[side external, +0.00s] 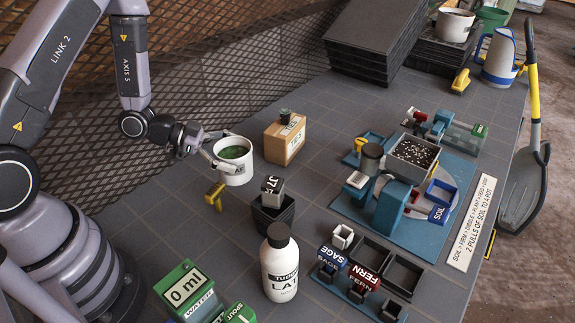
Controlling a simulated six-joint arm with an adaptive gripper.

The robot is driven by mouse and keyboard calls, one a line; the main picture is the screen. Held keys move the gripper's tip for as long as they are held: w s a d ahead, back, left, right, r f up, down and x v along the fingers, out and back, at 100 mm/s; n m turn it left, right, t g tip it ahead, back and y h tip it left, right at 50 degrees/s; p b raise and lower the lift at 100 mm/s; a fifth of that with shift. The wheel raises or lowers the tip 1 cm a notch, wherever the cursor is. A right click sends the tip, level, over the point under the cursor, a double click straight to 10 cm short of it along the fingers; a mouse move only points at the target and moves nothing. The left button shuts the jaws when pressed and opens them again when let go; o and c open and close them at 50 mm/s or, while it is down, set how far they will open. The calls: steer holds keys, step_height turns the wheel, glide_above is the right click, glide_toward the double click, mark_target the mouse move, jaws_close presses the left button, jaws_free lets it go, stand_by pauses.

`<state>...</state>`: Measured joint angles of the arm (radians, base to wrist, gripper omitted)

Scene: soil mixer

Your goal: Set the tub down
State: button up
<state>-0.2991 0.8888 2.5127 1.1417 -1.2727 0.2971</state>
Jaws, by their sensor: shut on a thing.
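The finger on the far side is partly hidden. I cannot tell whether the tub's base touches the table (335,205) or is slightly above it.
A yellow-handled tool (214,196) and a black pot (272,214) are in front. A white bottle (280,268) stands nearer. The soil mixer (395,195) is right; black trays (365,40) are stacked behind.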

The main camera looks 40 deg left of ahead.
steer(key=shift+d, duration=0.2)
steer(key=w+d+f, duration=0.1)
steer(key=w+f, duration=0.2)
steer(key=w, duration=0.1)
steer(key=w+f, duration=0.3)
steer(key=w, duration=0.1)
steer(key=w+d+f, duration=0.1)
steer(key=w+f, duration=0.2)
steer(key=w, duration=0.1)
steer(key=shift+w+d, duration=0.3)
steer(key=shift+d, duration=0.05)
steer(key=shift+w+f, duration=0.15)
steer(key=shift+f, duration=0.8)
steer(key=shift+w+f, duration=0.1)
steer(key=shift+f, duration=0.85)
steer(key=shift+f, duration=0.1)
steer(key=o, duration=1.1)
steer(key=shift+g, duration=0.3)
